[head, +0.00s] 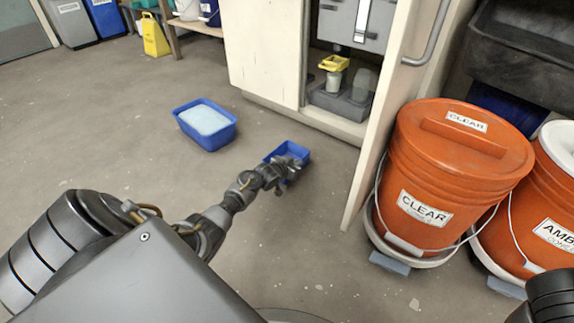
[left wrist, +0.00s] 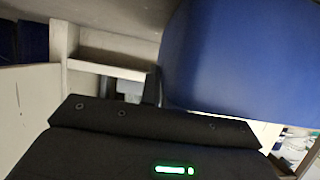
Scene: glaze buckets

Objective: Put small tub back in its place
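The small tub (head: 291,149) is a blue open container in front of the open cabinet in the head view. My left gripper (head: 290,170) is at its near side and covers part of it. In the left wrist view the tub (left wrist: 235,60) is a large blue surface close to my gripper, with no floor showing around it. The gripper appears shut on its edge, though the fingertips are mostly hidden. Only a dark part of my right arm shows at the lower right of the head view; its gripper is out of view.
The open cabinet (head: 268,52) holds a grey block (head: 345,103) and a yellow-topped container (head: 333,68). Its door (head: 372,130) stands open beside orange buckets (head: 455,165). A larger blue tub (head: 207,125) with pale contents sits on the floor, left.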

